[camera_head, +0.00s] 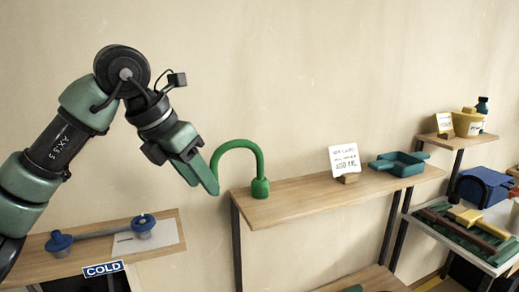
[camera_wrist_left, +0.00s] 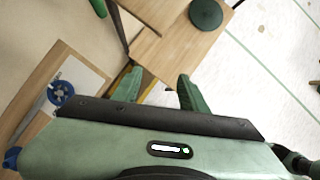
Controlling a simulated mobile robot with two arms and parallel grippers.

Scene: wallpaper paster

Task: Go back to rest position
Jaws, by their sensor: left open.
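My left arm comes in from the left in the head view and is raised in front of the wall. My left gripper (camera_head: 208,184) points down and to the right, beside the green curved faucet (camera_head: 242,148); I cannot tell the exact gap in depth. In the left wrist view its two fingers (camera_wrist_left: 160,92) stand apart with nothing between them. My right gripper is in neither view.
A wooden shelf (camera_head: 300,203) carries the faucet, a note card (camera_head: 344,159) and a green pan (camera_head: 400,163). At right, a tray (camera_head: 455,240) holds tools.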

